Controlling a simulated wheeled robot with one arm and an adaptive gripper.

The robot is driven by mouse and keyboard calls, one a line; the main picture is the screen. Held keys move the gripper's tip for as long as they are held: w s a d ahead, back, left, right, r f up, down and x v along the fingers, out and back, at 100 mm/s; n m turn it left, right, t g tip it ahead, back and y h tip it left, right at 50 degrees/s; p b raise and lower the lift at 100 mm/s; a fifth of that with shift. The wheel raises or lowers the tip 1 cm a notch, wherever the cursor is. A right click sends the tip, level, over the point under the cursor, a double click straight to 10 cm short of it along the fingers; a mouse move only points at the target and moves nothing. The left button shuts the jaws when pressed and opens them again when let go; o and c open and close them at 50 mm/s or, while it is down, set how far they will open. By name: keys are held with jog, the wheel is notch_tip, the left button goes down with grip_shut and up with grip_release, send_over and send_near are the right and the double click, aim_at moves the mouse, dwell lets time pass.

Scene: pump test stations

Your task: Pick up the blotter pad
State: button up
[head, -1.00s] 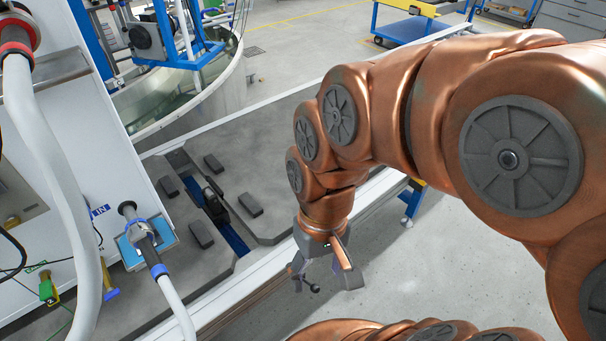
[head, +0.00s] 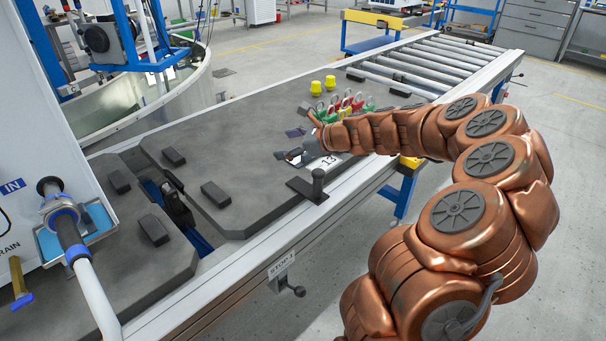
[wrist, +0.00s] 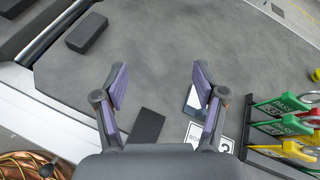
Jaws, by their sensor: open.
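I cannot tell for certain which item is the blotter pad. A small flat light piece with a dark edge (head: 294,158) lies on the grey plate; in the wrist view (wrist: 190,97) it is partly behind the right finger. A white numbered card (head: 327,163) lies beside it and is partly hidden in the wrist view (wrist: 226,145). A dark flat rectangle (wrist: 147,126) lies between and below the fingers in the wrist view. My gripper (wrist: 160,85) is open and empty above the plate, pointing down. In the head view my gripper (head: 290,143) is small and partly hidden.
Dark blocks (head: 215,194) lie to the left. The middle of the plate is clear.

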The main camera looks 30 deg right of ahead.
aim_at(310, 165)
jog(key=d+f+m+h, duration=0.1)
jog(key=d+f+m, duration=0.1)
jog(key=d, duration=0.2)
jog(key=d+f+m+t+h+b, duration=0.1)
jog(key=d+f+m, duration=0.1)
jog(key=d+f, duration=0.1)
jog(key=d+f+m+h+b, duration=0.1)
jog(key=d+f+m, duration=0.1)
jog(key=d, duration=0.3)
jog(key=shift+d+f+t, duration=0.25)
jog(key=shift+f+t, duration=0.15)
jog(key=shift+f, duration=0.25)
jog(key=shift+d+f+m+b, duration=0.15)
jog(key=shift+m+b, duration=0.15)
jog(key=shift+x, duration=1.2)
jog(key=b+x, duration=0.2)
jog(key=x, duration=0.1)
jog(key=shift+w+a+f, duration=0.1)
jog(key=shift+a, duration=0.35)
jog(key=shift+x, duration=0.85)
jog(key=c, duration=1.2)
